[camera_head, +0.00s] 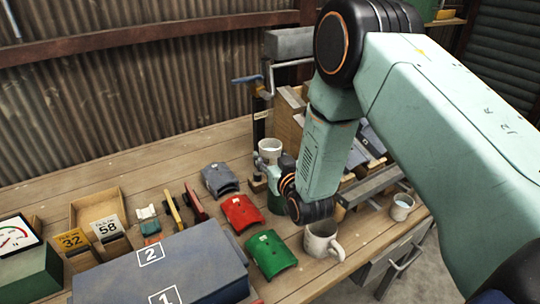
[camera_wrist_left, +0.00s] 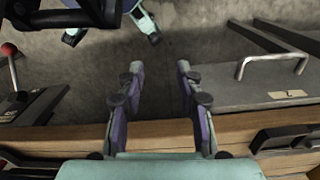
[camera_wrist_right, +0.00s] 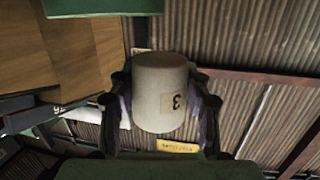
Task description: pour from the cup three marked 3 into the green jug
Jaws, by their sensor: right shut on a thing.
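The white cup three (camera_head: 270,146) is held above the bench in the head view, looking close to upright, with its rim showing. My right gripper (camera_wrist_right: 163,100) is shut on the cup, one finger on each side. A green surface also shows at the top of the right wrist view (camera_wrist_right: 102,7). My left gripper (camera_wrist_left: 158,72) is open and empty, over the bench edge.
A white mug (camera_head: 321,240) and a small cup with pale liquid (camera_head: 402,208) stand to the right. A blue-grey box (camera_head: 200,262) fills the front. A post with a blue handle (camera_head: 250,79) stands behind.

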